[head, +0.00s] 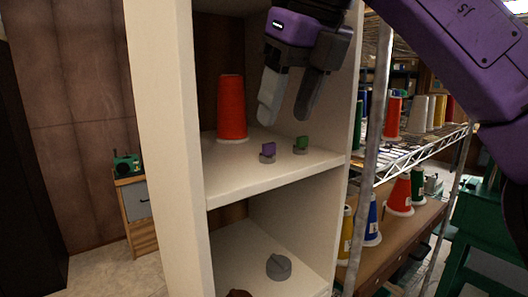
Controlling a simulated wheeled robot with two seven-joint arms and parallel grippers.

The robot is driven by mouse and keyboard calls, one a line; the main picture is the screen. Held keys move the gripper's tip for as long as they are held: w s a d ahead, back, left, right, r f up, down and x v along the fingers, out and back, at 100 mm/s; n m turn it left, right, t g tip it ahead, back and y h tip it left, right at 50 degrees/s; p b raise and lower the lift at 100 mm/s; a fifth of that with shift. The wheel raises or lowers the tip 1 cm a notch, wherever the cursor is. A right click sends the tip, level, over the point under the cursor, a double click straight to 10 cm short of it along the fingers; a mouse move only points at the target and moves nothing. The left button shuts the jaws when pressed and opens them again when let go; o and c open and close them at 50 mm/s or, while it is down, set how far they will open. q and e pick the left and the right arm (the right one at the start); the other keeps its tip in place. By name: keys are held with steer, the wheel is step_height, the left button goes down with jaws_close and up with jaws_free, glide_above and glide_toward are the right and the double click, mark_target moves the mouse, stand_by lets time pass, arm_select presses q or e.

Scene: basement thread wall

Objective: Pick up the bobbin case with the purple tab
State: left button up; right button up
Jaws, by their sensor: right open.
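The bobbin case with the purple tab (268,152) stands on the white middle shelf (240,180), near its front. A similar bobbin case with a green tab (301,145) stands just to its right, a small gap apart. My right gripper (284,112) reaches in from the upper right. It is open and empty, its fingers pointing down above the two bobbin cases and touching neither. My left gripper is not in view.
A tall red thread cone (232,108) stands on the same shelf, behind and left of the bobbin cases. The cabinet's left side panel (165,130) and a metal rack post (370,140) flank the space. A grey round item (278,267) lies on the shelf below.

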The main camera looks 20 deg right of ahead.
mark_target(271, 146)
steer(key=x, duration=0.3)
steer(key=b+x, duration=0.1)
steer(key=x, duration=0.2)
steer(key=shift+a, duration=0.25)
steer(key=shift+w+f, duration=0.25)
steer(key=shift+s, duration=0.25)
steer(key=shift+c, duration=1.3)
steer(key=shift+w, duration=0.1)
jaws_close()
